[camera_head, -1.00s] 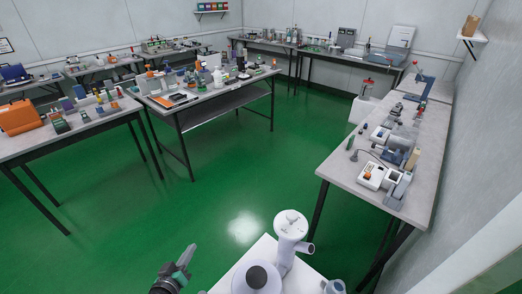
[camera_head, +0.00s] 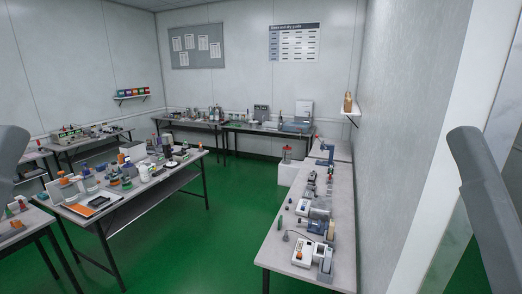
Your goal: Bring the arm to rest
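Grey rounded links of my own arms stand at both sides of the head view. One is cut off by the left edge, and a longer one rises at the right edge. Neither of my grippers shows in this view, so I cannot see their fingers or whether they hold anything.
A long bench (camera_head: 269,246) with handheld testers, including a white tester (camera_head: 301,253), runs along the right wall. A crowded table (camera_head: 76,221) stands at centre left. More benches (camera_head: 232,126) line the back wall. Green floor (camera_head: 204,247) is clear between the tables.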

